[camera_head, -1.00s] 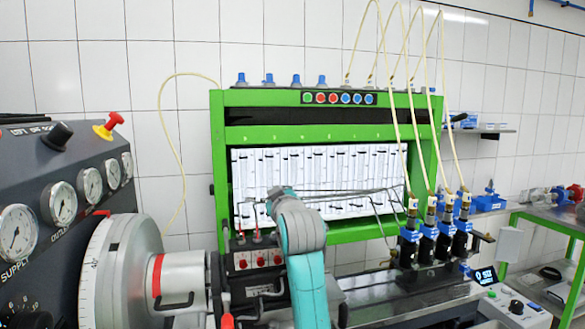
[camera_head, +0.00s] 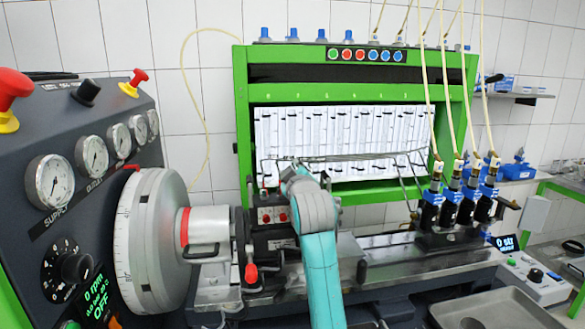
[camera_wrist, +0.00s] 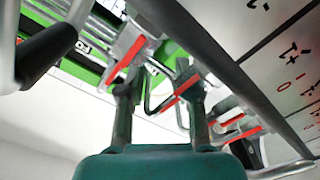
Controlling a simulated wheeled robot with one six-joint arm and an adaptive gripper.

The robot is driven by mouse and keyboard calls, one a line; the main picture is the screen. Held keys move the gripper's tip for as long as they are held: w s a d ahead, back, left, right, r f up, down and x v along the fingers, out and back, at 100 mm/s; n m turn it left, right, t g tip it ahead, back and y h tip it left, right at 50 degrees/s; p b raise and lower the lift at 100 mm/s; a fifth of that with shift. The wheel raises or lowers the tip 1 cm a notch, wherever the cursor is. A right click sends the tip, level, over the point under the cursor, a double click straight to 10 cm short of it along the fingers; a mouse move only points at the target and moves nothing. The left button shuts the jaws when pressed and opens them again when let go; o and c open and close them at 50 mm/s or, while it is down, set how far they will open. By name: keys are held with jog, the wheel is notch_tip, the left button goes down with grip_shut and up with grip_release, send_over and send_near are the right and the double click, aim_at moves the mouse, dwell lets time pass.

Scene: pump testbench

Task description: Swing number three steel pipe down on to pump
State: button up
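The pump (camera_head: 272,240) is a dark block with red-marked parts on its front, low in the middle of the head view. Several thin steel pipes (camera_head: 375,157) run as a bundle across the front of the glass tubes towards the injectors; I cannot tell which is number three. My gripper (camera_head: 292,168) is above and slightly right of the pump, its tips mostly hidden by my teal arm. In the wrist view my gripper (camera_wrist: 158,72) has its two dark fingers apart. A bent thin steel pipe (camera_wrist: 150,104) shows in or behind the gap; I cannot tell if it is touched.
The green frame (camera_head: 242,120) of the bench stands behind. A large graduated wheel (camera_head: 150,240) and a gauge panel (camera_head: 85,120) are on the left. Several black and blue injectors (camera_head: 450,208) stand on the right. A grey tray (camera_head: 495,308) lies at the front right.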

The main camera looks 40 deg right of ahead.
jog(key=shift+r, duration=0.25)
jog(key=shift+s+a, duration=0.1)
jog(key=shift+s, duration=0.1)
jog(key=v, duration=1.1)
jog(key=shift+s+a+f, duration=0.15)
jog(key=shift+s+a, duration=0.05)
jog(key=shift+s, duration=0.05)
